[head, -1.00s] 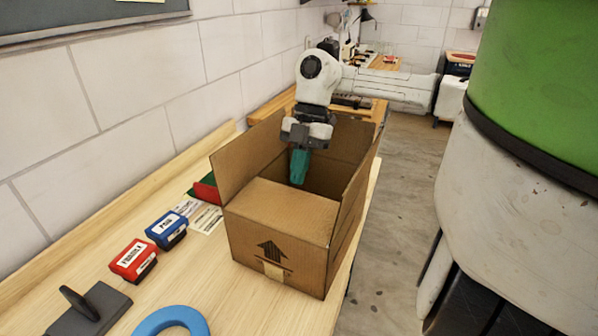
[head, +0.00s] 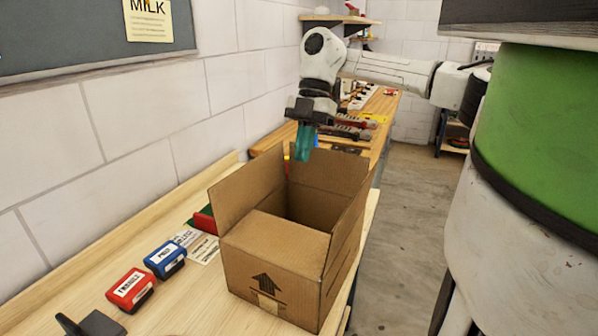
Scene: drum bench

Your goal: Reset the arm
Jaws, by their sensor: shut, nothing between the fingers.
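My gripper (head: 304,142) has teal fingers pointing down. It is shut and empty, raised above the back of the open cardboard box. My white arm reaches in from the right behind the box. The cardboard box (head: 276,243) stands on the wooden bench with several flaps up and its front flap lying over part of the opening. A black arrow is printed on its front. The inside floor of the box is hidden.
A red stamp (head: 131,289) and a blue stamp (head: 165,259) sit left of the box, with printed labels (head: 197,245) behind them. A dark grey object (head: 92,324) is cut off at the bottom. Another workbench (head: 384,104) with tools stands behind. The wall runs close along the left.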

